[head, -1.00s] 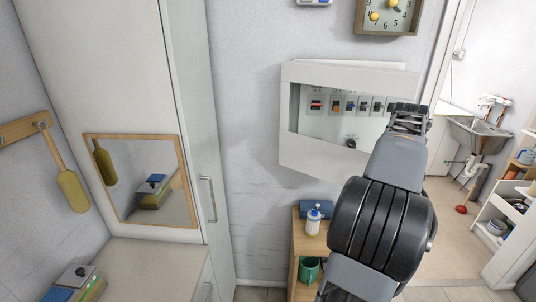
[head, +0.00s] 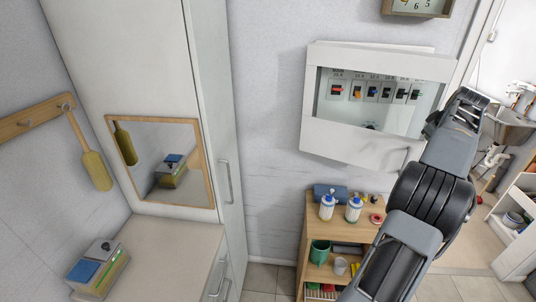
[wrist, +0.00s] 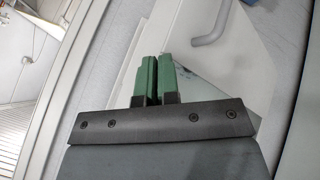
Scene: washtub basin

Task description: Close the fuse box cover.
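The white fuse box (head: 432,67) is on the wall right of the tall cabinet, with a row of coloured switches behind a clear window. Its white-framed cover (head: 345,145) stands ajar, its lower edge away from the wall, and a grey handle (head: 405,158) sits low on it. The cover and handle also show in the wrist view (wrist: 212,25). My gripper (head: 468,100) is at the right side of the box; its fingertips are hard to make out there. In the wrist view its green fingers (wrist: 157,75) are together, with nothing between them, below and left of the handle.
A wooden shelf (head: 345,228) with two pump bottles and a green cup stands below the box. The tall white cabinet (head: 165,75) is to the left. A doorway with a sink (head: 512,130) is on the right, behind my arm.

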